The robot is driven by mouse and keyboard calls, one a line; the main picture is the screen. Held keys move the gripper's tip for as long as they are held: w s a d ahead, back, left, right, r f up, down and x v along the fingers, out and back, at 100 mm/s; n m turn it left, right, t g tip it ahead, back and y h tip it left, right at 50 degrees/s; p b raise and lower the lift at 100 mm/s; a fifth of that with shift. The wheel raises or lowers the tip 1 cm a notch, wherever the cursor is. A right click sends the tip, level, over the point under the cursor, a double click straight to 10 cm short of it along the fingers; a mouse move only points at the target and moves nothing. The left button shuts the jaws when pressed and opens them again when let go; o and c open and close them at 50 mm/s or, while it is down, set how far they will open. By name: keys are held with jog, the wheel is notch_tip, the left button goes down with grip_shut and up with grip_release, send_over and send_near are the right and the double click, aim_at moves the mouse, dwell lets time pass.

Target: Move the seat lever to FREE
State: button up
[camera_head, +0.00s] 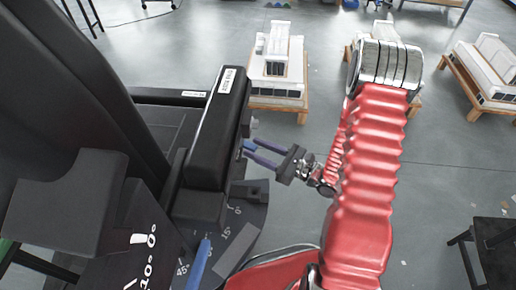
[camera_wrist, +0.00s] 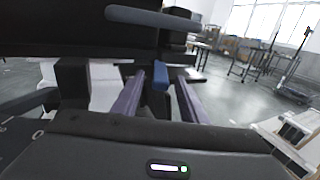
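A small blue lever (camera_head: 249,144) sticks out from the side of the long black padded block, at the tips of my gripper. In the wrist view the blue lever (camera_wrist: 160,76) stands between my two purple fingers, with a visible gap on each side. My gripper (camera_head: 258,153) is open and points left at the side of the block; its fingers also show in the wrist view (camera_wrist: 158,82). I cannot tell whether a finger touches the lever. No FREE marking can be read. A second blue handle (camera_head: 199,264) rises beside the angle scale at the lower left.
The black padded block (camera_head: 222,125) with a white label stands close to my fingertips. A dark plate with angle marks (camera_head: 237,225) lies below. A blue-grey bar (camera_wrist: 152,17) crosses the top of the wrist view.

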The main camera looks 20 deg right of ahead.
jog(key=shift+w+a, duration=0.15)
jog(key=shift+c, duration=0.3)
grip_shut()
dwell(0.3)
